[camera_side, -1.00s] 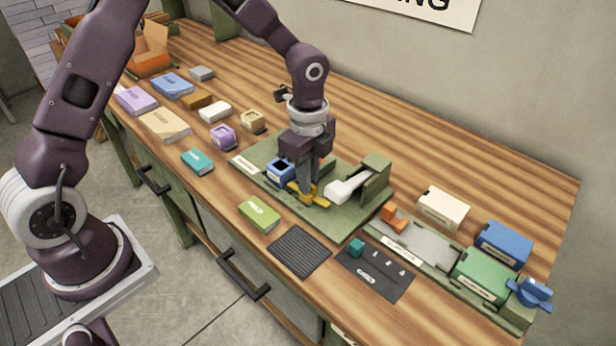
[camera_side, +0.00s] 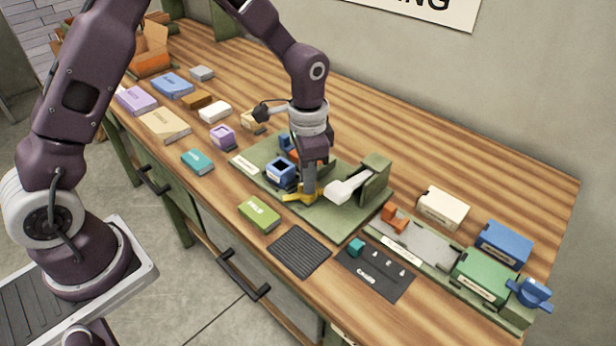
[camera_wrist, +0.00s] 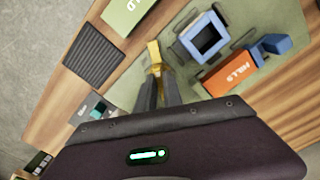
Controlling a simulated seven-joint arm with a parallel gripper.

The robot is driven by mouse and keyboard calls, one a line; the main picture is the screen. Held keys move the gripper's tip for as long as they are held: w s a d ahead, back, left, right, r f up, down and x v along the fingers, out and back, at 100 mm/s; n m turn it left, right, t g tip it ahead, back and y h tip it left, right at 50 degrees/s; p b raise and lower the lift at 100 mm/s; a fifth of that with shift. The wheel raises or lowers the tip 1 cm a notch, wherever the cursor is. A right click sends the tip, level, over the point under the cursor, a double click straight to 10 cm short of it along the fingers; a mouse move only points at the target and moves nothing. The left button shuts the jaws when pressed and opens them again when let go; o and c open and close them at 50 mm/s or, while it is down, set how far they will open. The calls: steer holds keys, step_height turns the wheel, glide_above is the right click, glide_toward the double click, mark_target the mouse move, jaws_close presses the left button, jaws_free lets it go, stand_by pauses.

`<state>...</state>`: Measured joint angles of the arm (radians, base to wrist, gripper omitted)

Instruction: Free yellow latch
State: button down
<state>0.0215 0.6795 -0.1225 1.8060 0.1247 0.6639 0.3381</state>
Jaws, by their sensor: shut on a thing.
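The yellow latch (camera_side: 297,196) sits on the green board (camera_side: 340,222), near its front edge. My gripper (camera_side: 308,194) points down over the board and is shut on the latch. In the wrist view the yellow latch (camera_wrist: 154,54) shows between my fingertips (camera_wrist: 156,72). Its lower part is hidden by my fingers. A blue open-topped block (camera_side: 281,172) stands left of my gripper on the same board. An orange block labelled HILLS (camera_wrist: 230,73) and a blue piece (camera_wrist: 268,47) lie beside it in the wrist view.
A white lever (camera_side: 348,187) and a green upright block (camera_side: 376,178) stand close to the right of my gripper. A green PALS block (camera_side: 259,213) and a black ribbed mat (camera_side: 299,251) lie in front. The wood behind the board is clear.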

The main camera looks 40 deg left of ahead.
steer(key=n, duration=0.6)
steer(key=shift+n, duration=0.3)
stand_by(0.4)
steer(key=c, duration=1.5)
jaws_free()
steer(key=shift+r, duration=0.1)
